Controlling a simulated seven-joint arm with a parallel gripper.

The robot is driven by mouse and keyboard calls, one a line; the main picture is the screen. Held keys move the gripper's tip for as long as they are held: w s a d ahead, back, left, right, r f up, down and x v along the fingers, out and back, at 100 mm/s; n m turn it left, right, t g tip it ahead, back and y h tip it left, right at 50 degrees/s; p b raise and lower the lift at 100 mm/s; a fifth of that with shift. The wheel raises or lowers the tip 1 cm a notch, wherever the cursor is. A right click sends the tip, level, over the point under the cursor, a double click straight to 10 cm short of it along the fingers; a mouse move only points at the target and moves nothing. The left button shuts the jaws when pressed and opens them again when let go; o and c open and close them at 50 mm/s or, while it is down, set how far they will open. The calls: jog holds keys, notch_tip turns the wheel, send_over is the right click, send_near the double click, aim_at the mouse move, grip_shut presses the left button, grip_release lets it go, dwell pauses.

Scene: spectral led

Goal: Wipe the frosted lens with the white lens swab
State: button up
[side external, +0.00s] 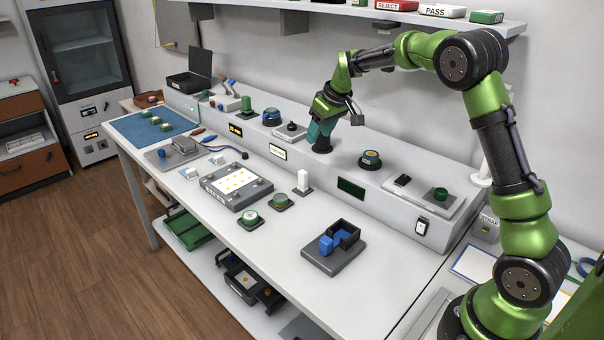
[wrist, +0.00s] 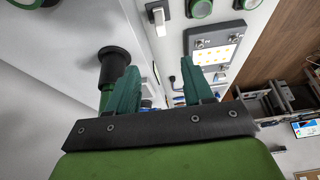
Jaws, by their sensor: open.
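The white upright block (side external: 303,180), which looks like the lens swab, stands on a small dark base on the bench. It also shows at the top of the wrist view (wrist: 158,17). A black round mount (side external: 322,149) sits on the raised grey ledge; it may hold the frosted lens, but I cannot make out a lens face. The mount shows left of my fingers in the wrist view (wrist: 113,56). My gripper (side external: 317,134) is over the ledge, close to this mount, with its teal fingers apart. Nothing shows between the fingers (wrist: 160,70). The swab is apart from it, lower on the bench.
A lit panel tray (side external: 236,184), two round green-topped pucks (side external: 251,218) and a dark holder with a blue part (side external: 338,243) stand on the bench.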

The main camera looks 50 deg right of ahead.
aim_at(303, 171)
jog(key=x, duration=1.7)
jog(key=shift+s+a+f, duration=0.1)
jog(key=shift+s, duration=0.1)
grip_shut()
jog(key=shift+r, duration=3.05)
jog(key=shift+a, duration=0.1)
